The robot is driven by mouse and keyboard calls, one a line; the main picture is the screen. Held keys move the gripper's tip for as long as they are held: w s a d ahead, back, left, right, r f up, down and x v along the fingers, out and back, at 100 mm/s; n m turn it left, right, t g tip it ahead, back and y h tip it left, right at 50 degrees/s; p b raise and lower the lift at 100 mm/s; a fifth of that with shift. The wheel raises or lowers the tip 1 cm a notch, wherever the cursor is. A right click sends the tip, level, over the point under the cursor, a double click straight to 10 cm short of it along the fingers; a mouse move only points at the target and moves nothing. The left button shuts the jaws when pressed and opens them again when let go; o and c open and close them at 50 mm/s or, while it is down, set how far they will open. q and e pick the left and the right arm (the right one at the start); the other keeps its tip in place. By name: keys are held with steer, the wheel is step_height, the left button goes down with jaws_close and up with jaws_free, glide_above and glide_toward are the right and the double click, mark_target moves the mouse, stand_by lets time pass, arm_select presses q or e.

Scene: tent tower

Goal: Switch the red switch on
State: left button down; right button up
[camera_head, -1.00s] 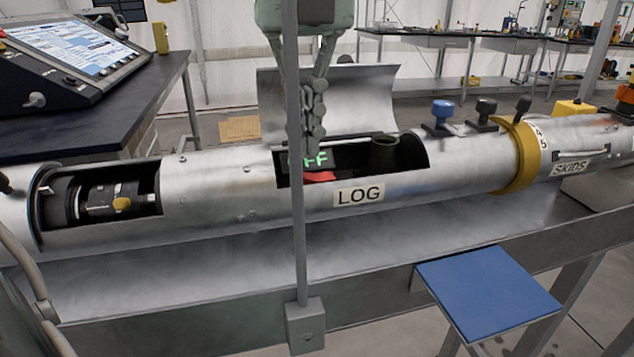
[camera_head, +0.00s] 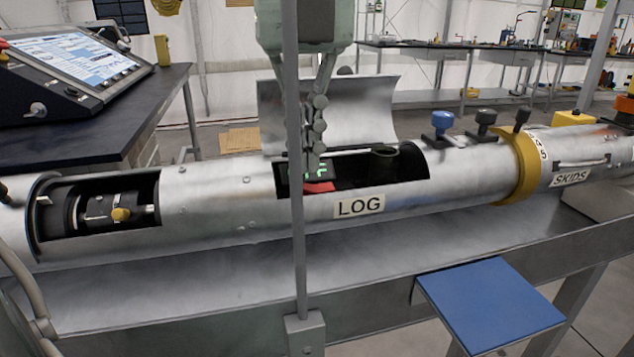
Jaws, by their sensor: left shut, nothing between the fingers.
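The red switch (camera_head: 319,187) lies in the open cut-out of the silver tube, above the LOG label (camera_head: 359,207). A green-lit display sits just behind it; an "F" shows and the rest is covered by my gripper. My left gripper (camera_head: 314,166) reaches down from above into the opening. Its fingers are shut and empty, with the tips at or just above the red switch; I cannot tell whether they touch it. A thin grey post (camera_head: 299,255) crosses in front and hides part of the gripper and switch. My right gripper is not in view.
A raised curved metal cover (camera_head: 365,110) stands behind the opening. A dark round fitting (camera_head: 384,158) sits to the right inside it. Blue (camera_head: 441,120) and black (camera_head: 486,121) knobs and a yellow collar (camera_head: 523,160) are farther right. A blue-topped stool (camera_head: 490,302) stands in front.

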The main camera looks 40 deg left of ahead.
mark_target(307, 186)
arm_select(q)
steer(key=shift+f+b, duration=1.05)
steer(key=shift+f, duration=0.15)
stand_by(1.0)
steer(key=shift+r, duration=0.1)
steer(key=shift+r+p, duration=2.6)
steer(key=shift+r, duration=0.9)
